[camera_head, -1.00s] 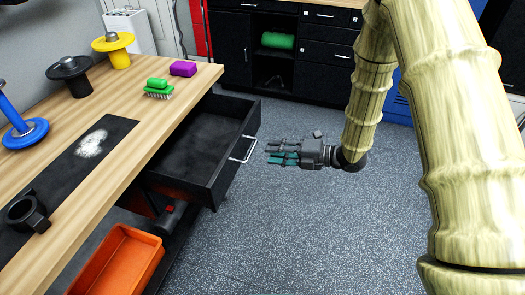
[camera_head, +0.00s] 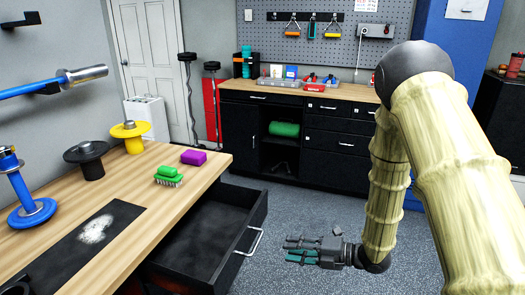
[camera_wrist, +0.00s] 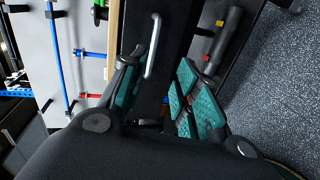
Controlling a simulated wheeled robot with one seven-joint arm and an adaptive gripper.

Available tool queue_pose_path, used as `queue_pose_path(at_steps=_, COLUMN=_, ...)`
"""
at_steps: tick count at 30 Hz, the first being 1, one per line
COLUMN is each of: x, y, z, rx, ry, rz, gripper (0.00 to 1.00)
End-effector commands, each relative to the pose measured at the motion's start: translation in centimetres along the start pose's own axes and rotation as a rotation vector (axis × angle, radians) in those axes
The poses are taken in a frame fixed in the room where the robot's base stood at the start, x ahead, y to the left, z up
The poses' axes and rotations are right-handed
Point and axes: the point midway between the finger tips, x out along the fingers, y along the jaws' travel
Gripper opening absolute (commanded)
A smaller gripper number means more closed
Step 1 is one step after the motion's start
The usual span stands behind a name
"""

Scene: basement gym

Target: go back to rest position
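My gripper (camera_head: 290,250) hangs over the floor to the right of the open drawer, clear of its handle in the head view. In the wrist view its teal-padded fingers (camera_wrist: 158,95) are spread apart with nothing between them. The black drawer (camera_head: 205,228) is pulled out under the wooden workbench (camera_head: 140,190) and looks empty. Its silver handle (camera_head: 254,242) also shows in the wrist view (camera_wrist: 153,45), seen between the fingers. My arm comes down from the right side of the head view, bent at the elbow.
A black cabinet (camera_head: 240,135) stands behind. Grey floor (camera_head: 320,205) lies open between.

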Motion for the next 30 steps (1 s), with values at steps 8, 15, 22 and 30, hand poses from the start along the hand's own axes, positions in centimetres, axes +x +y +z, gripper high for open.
queue_pose_path(at_steps=8, x=-0.6, y=-9.1, z=-1.8, rx=0.598, ry=-0.306, rz=-0.157, gripper=0.32)
queue_pose_path(at_steps=15, x=-4.6, y=-18.8, z=-7.1, rx=1.222, ry=-0.694, rz=-0.278, gripper=0.32)
queue_pose_path(at_steps=22, x=-10.8, y=-25.9, z=-16.1, rx=1.764, ry=-1.155, rz=-0.333, gripper=0.32)
queue_pose_path(at_steps=30, x=-16.7, y=-29.0, z=-25.2, rx=2.118, ry=-1.62, rz=-0.309, gripper=0.32)
